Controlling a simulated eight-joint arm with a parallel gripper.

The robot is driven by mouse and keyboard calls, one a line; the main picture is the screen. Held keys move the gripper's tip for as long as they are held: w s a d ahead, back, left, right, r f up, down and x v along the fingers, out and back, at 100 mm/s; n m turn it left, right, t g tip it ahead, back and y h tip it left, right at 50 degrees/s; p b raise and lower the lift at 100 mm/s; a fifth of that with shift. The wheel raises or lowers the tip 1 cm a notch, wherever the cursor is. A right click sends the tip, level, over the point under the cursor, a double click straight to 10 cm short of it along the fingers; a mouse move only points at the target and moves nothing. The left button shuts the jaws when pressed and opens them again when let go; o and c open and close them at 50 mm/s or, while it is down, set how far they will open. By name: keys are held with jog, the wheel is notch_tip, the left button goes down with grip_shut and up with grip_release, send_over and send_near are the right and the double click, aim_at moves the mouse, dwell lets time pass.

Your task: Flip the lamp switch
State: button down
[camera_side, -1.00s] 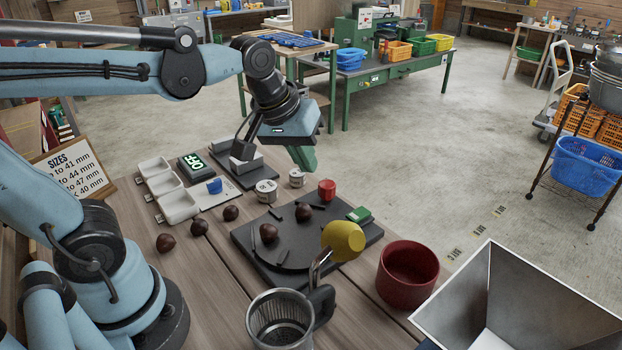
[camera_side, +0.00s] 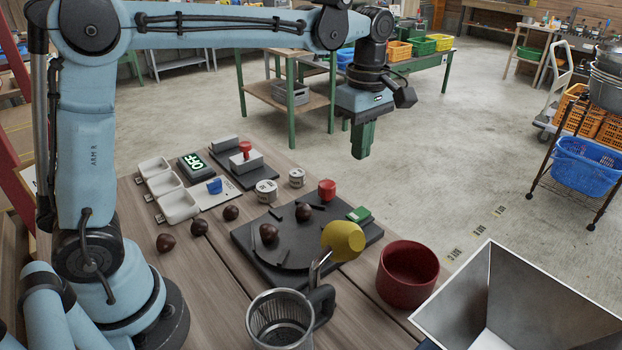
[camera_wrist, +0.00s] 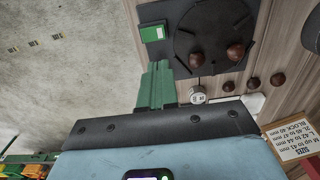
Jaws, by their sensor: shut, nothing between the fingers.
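A dark box with a lit green OFF display (camera_side: 195,161) stands at the left of the wooden table. A blue switch-like piece (camera_side: 214,186) sits on a pale plate just in front of it. I cannot tell for sure which part is the lamp switch. My gripper (camera_side: 360,154) has green fingers, shut and empty, pointing down. It is in the air beyond the round black board, well to the right of the display and the blue piece. The fingers (camera_wrist: 155,88) also show in the wrist view, where neither the display nor the blue piece can be made out.
A dark tray (camera_side: 262,177) carries a grey block with a red-handled piece (camera_side: 244,150).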

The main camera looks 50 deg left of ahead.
aim_at(354, 216)
dwell(0.3)
notch_tip(354, 216, down, 14)
jog(key=shift+f, duration=0.1)
dwell(0.6)
jog(key=shift+f, duration=0.1)
dwell(0.4)
jog(key=shift+w+r, duration=0.3)
jog(key=shift+w, duration=0.4)
jog(key=shift+r, duration=0.1)
